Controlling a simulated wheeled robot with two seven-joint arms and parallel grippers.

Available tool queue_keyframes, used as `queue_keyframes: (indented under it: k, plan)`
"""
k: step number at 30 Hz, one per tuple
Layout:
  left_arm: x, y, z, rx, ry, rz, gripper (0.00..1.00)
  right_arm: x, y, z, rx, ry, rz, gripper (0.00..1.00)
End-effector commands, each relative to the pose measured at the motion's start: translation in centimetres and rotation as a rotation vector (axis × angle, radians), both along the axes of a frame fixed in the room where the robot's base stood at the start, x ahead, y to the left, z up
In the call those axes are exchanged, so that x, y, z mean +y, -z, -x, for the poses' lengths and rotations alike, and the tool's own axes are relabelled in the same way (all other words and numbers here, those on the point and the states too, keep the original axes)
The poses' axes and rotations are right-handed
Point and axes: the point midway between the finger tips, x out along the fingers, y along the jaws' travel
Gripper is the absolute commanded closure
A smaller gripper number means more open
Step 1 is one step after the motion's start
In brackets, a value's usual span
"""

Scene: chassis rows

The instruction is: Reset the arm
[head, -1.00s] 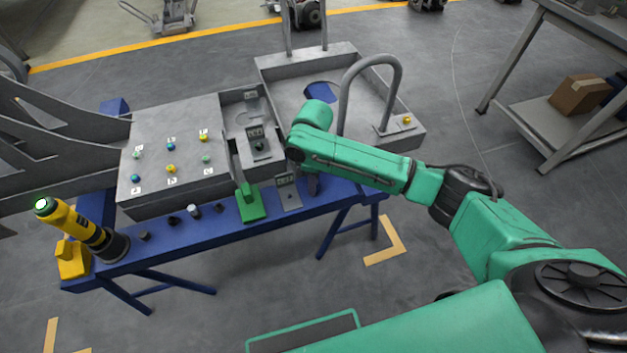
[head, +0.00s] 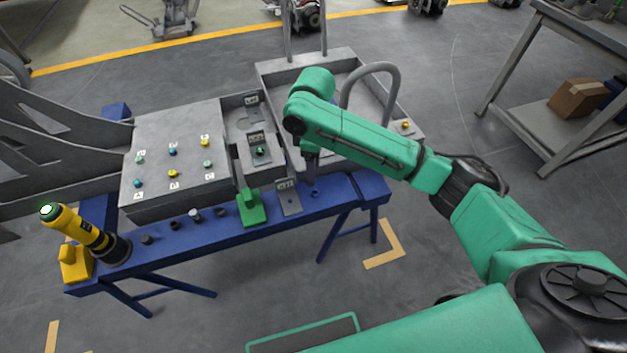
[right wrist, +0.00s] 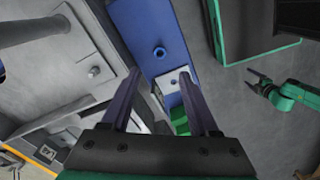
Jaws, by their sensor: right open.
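My right gripper (head: 312,176) hangs over the right part of the blue bench (head: 350,190), in front of the grey chassis (head: 170,203). In the right wrist view its two dark fingers (right wrist: 160,76) are apart with nothing held between them. A small blue bolt-like part (right wrist: 158,52) is on the bench beyond the fingertips; it also shows just below the gripper in the head view (head: 315,194). A green arm in the right wrist view, likely my left, ends in a small gripper (right wrist: 258,81), too small to judge.
A green stand (head: 250,208) and a grey labelled plate (head: 288,198) are left of the gripper. A yellow tool (head: 80,226) leans at the bench's left end. A curved grey handle (head: 397,85) rises close behind my arm.

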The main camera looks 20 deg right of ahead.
Motion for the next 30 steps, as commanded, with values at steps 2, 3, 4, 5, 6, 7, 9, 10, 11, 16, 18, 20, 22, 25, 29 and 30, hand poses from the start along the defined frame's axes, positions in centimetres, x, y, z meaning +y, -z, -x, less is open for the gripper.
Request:
queue_keyframes:
  k: [2,3,4,5,6,7,9,10,11,16,18,20,22,25,29,30]
  plan:
    - [0.0,-0.4,0.0,0.0,0.0,0.0,0.14,0.1,-2.4,-0.1,-0.003,0.0,-0.002,0.39]
    - [0.0,-0.5,0.0,0.0,0.0,0.0,0.14,0.1,-3.3,0.0,-0.003,-0.001,-0.001,0.39]
    - [0.0,-0.5,0.0,0.0,0.0,0.0,0.14,0.1,-3.9,-0.1,-0.003,0.0,-0.002,0.39]
    - [0.0,-0.6,0.0,0.0,0.0,0.0,0.14,0.1,-4.3,0.0,-0.002,-0.001,-0.001,0.39]
    - [0.0,-0.6,0.0,0.0,0.0,0.0,0.14,0.1,-4.8,0.0,-0.001,-0.001,-0.002,0.39]
    - [0.0,-0.6,0.0,0.0,0.0,0.0,0.14,0.1,-5.1,0.0,0.0,-0.001,-0.001,0.39]
    - [0.0,-0.6,0.0,0.0,0.0,0.0,0.14,0.1,-5.5,0.0,0.0,0.0,0.0,0.39]
    - [0.0,-0.6,0.0,0.001,0.0,0.0,0.14,0.1,-5.6,0.0,0.001,0.0,0.0,0.39]
    - [0.0,-0.6,0.0,0.001,0.0,0.0,0.14,0.1,-5.6,0.0,0.001,0.0,0.0,0.39]
    - [0.0,-0.6,0.0,0.001,0.0,0.0,0.14,0.3,-5.2,0.2,0.0,0.0,-0.008,0.39]
    - [0.0,-0.6,0.1,0.001,0.0,0.0,0.14,1.2,-4.2,0.8,-0.005,0.001,-0.037,0.39]
    - [0.0,-0.5,0.1,0.001,0.0,0.0,0.14,2.4,-2.7,1.7,-0.016,0.012,-0.086,0.39]
    - [0.0,-0.6,0.1,0.001,0.0,0.0,0.14,4.0,-0.8,3.1,-0.038,0.051,-0.165,0.39]
    - [0.0,-0.6,0.1,0.001,0.0,0.0,0.14,4.9,1.5,5.1,-0.083,0.173,-0.283,0.39]
    - [0.0,-0.6,0.1,0.001,0.0,0.0,0.14,3.1,3.7,7.5,-0.138,0.383,-0.362,0.39]
    - [0.0,-0.6,0.1,0.001,0.0,0.0,0.14,2.1,4.2,8.2,-0.152,0.443,-0.366,0.39]
